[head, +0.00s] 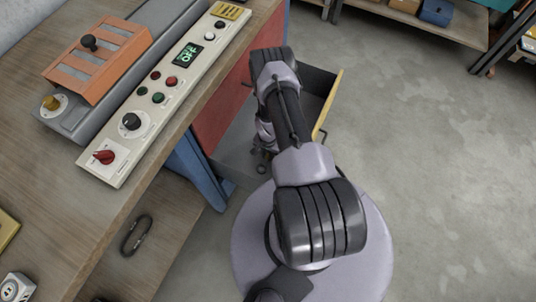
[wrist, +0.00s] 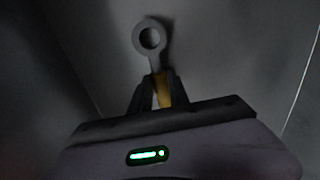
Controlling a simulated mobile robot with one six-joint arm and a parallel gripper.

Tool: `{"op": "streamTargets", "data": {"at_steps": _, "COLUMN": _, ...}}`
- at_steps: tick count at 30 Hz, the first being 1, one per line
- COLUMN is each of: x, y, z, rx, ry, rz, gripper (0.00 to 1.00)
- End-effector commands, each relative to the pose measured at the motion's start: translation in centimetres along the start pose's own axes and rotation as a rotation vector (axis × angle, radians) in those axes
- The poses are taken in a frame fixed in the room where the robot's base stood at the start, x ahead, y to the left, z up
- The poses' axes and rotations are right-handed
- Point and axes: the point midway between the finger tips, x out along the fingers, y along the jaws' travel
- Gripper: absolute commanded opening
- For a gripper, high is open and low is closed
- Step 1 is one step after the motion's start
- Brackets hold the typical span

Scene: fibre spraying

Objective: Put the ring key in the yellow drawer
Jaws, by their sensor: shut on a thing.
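My gripper (wrist: 160,85) is shut on the ring key (wrist: 149,38) in the wrist view. The key's grey round eye sticks out beyond the fingertips, with its shank between them. The yellow drawer (head: 330,106) stands open in the head view, with a yellow front and dark grey inside. My arm covers part of it. The wrist view shows dark grey surfaces with straight edges on both sides of the key, like the drawer's inside. The key's height above the floor there is unclear.
A workbench (head: 60,190) with a control panel (head: 160,95) and an orange slotted box (head: 100,60) is at left. A dark oval link (head: 136,235) lies on a lower shelf. The red cabinet side (head: 230,105) borders the drawer.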

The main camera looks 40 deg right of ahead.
Motion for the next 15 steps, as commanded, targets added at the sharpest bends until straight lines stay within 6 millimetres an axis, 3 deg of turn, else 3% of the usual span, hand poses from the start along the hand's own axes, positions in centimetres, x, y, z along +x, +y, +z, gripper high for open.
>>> {"op": "streamTargets", "data": {"at_steps": 2, "x": 0.23, "y": 0.01, "z": 0.0, "rx": 0.0, "ry": 0.0, "rz": 0.0, "gripper": 0.0}}
{"op": "streamTargets", "data": {"at_steps": 3, "x": 0.22, "y": 0.0, "z": 0.0, "rx": 0.0, "ry": 0.0, "rz": 0.0, "gripper": 0.27}}
{"op": "streamTargets", "data": {"at_steps": 6, "x": 0.22, "y": 0.01, "z": 0.01, "rx": 0.0, "ry": 0.0, "rz": 0.0, "gripper": 0.43}}
{"op": "streamTargets", "data": {"at_steps": 15, "x": 0.02, "y": 0.0, "z": -0.01, "rx": 0.0, "ry": 0.0, "rz": 0.0, "gripper": 0.43}}
